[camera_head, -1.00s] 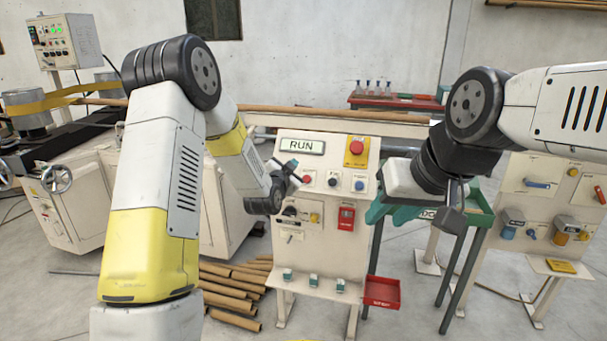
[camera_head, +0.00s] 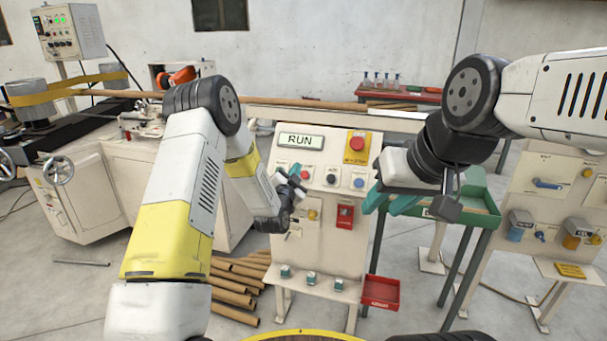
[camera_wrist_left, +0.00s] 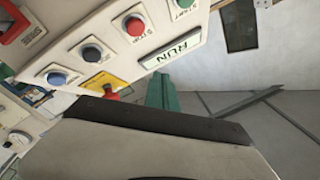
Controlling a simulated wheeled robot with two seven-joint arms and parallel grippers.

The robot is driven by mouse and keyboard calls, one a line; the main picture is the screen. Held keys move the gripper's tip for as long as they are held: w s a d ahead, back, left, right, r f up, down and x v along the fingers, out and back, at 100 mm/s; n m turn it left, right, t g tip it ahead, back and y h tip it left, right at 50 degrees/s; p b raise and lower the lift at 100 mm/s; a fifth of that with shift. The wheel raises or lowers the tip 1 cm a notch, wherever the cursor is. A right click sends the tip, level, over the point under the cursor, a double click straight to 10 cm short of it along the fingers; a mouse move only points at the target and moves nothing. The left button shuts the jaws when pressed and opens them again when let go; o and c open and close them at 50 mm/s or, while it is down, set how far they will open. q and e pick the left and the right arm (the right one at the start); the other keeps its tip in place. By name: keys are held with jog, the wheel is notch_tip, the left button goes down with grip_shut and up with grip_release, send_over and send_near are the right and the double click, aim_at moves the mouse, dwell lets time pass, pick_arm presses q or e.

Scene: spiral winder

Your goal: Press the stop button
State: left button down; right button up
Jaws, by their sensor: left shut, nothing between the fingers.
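The stop button (camera_head: 305,173) is a small red knob on the cream control panel, below the RUN display (camera_head: 301,141). In the left wrist view the red stop button (camera_wrist_left: 135,26) has a STOP label beside it. My left gripper (camera_head: 297,180) is shut and empty, with its teal fingertips just left of the stop button; contact cannot be told. In the left wrist view its teal finger (camera_wrist_left: 161,92) points toward the panel. The start button (camera_wrist_left: 183,3) shows at the top edge there. My right gripper (camera_head: 387,200) is open and empty, right of the panel.
A larger red emergency button (camera_head: 357,143) sits on a yellow plate at the panel's upper right. Black (camera_head: 332,180) and blue (camera_head: 358,183) buttons are right of the stop button. A red tray (camera_head: 381,292) juts out below. Cardboard tubes (camera_head: 235,285) lie on the floor.

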aim_at(302, 176)
pick_arm(q)
jog(key=w+d+f, duration=0.1)
jog(key=w+f, duration=0.4)
jog(key=shift+w+d, duration=0.2)
jog(key=shift+d, duration=0.15)
dwell(1.9)
jog(key=shift+w+d+f, duration=0.1)
jog(key=shift+w+f, duration=0.1)
jog(key=shift+w, duration=0.1)
jog(key=shift+w+d+f, duration=0.1)
jog(key=shift+w+f, duration=0.15)
jog(key=shift+w, duration=0.05)
dwell(0.7)
dwell(0.4)
jog(key=shift+s+a+r, duration=0.2)
jog(key=shift+s+r, duration=0.3)
jog(key=shift+s, duration=0.1)
jog(key=shift+s+a+r, duration=0.3)
jog(key=shift+s+r, duration=0.5)
jog(key=shift+s, duration=0.15)
jog(key=shift+s+a+r, duration=0.3)
jog(key=shift+s+r, duration=0.5)
jog(key=shift+s, duration=0.1)
